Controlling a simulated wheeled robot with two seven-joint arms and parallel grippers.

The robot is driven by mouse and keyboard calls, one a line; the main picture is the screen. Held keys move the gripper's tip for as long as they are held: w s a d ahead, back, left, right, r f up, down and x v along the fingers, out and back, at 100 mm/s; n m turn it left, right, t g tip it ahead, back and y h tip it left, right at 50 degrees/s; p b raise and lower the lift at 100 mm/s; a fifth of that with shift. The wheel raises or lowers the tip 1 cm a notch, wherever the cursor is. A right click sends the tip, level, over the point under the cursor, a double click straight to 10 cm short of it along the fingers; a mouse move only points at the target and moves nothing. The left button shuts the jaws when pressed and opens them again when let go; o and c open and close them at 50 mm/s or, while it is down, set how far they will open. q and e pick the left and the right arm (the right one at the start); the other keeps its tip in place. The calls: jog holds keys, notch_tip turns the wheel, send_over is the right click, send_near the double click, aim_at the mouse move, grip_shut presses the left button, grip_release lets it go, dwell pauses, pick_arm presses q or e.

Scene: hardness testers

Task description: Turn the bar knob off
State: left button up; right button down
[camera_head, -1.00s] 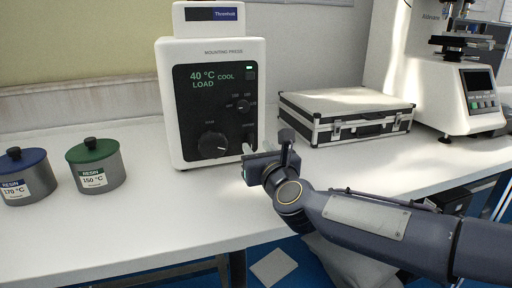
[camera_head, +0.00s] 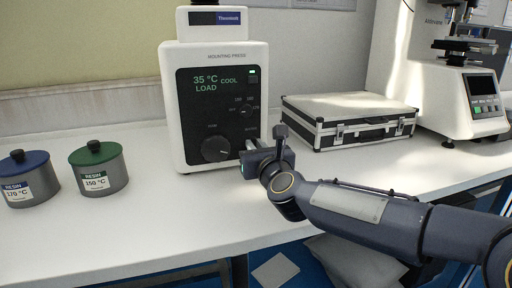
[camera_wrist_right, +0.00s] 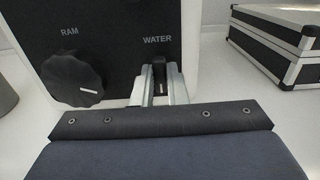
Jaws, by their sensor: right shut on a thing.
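The white mounting press (camera_head: 262,150) has a black front panel reading "35 °C COOL LOAD". A narrow dark bar knob (camera_wrist_right: 159,72) sits under the WATER label in the right wrist view, with a white mark upright on its face. My right gripper (camera_wrist_right: 161,85) has its two metal fingers closed around this knob, one on each side. In the head view my right gripper (camera_head: 250,146) reaches the panel's lower right and hides the knob. My left gripper is in no view.
A round RAM knob (camera_head: 215,148) sits left of the gripper; it also shows in the wrist view (camera_wrist_right: 73,82). A silver case (camera_head: 348,120) stands right. Green (camera_head: 98,167) and blue-lidded (camera_head: 28,180) resin jars stand left.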

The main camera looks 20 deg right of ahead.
jog(key=shift+n, duration=0.4)
jog(key=n, duration=0.4)
jog(key=shift+a, duration=0.1)
jog(key=n, duration=0.5)
jog(key=shift+p, duration=0.4)
jog(key=n+p, duration=0.1)
jog(key=n, duration=0.3)
jog(key=shift+a+f+n, duration=0.1)
jog(key=shift+n, duration=0.3)
jog(key=shift+f+n+p, duration=0.15)
jog(key=shift+n+p, duration=0.35)
jog(key=shift+n, duration=1.1)
jog(key=c, duration=1.4)
grip_release()
jog(key=shift+c, duration=0.2)
jog(key=shift+s, duration=0.1)
